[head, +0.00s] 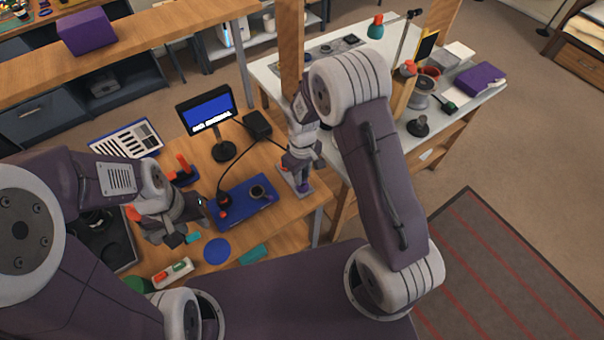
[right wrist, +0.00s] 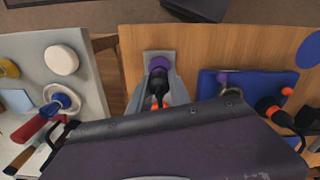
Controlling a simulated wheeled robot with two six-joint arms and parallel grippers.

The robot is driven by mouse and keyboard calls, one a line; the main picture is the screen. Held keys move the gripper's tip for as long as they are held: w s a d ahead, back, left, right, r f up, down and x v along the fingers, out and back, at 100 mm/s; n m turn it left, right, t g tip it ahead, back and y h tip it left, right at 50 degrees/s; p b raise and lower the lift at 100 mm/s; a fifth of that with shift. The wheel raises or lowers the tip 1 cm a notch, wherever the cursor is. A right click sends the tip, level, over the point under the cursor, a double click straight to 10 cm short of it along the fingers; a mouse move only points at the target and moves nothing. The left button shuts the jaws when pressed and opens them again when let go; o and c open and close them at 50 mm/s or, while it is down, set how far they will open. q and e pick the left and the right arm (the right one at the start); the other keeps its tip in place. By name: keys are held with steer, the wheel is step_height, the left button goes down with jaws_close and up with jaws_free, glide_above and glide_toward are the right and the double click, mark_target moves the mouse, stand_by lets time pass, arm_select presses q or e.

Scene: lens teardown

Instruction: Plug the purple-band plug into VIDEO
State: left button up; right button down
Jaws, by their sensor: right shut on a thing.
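The purple-band plug (right wrist: 159,64) has a purple end and a dark body; its purple also shows in the head view (head: 304,189). My right gripper (right wrist: 161,84) is shut on it, at the table's right edge, beside or over a small grey plate (head: 287,174). The blue board (head: 262,211) lies left of it with a dark round part and a dark plug with an orange-red collar (head: 224,202). It also shows in the right wrist view (right wrist: 208,84). I cannot read a VIDEO label. My left gripper (head: 198,208) is left of the board; its jaws are unclear.
A monitor (head: 208,110) with a blue screen stands behind the board, with a black box (head: 257,125) and cables nearby. A blue disc (head: 217,250) and a teal block (head: 253,254) lie in front. A cluttered white table (head: 460,125) adjoins at right.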

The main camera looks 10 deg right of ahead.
steer(key=shift+r+p, duration=1.4)
steer(key=shift+r, duration=0.3)
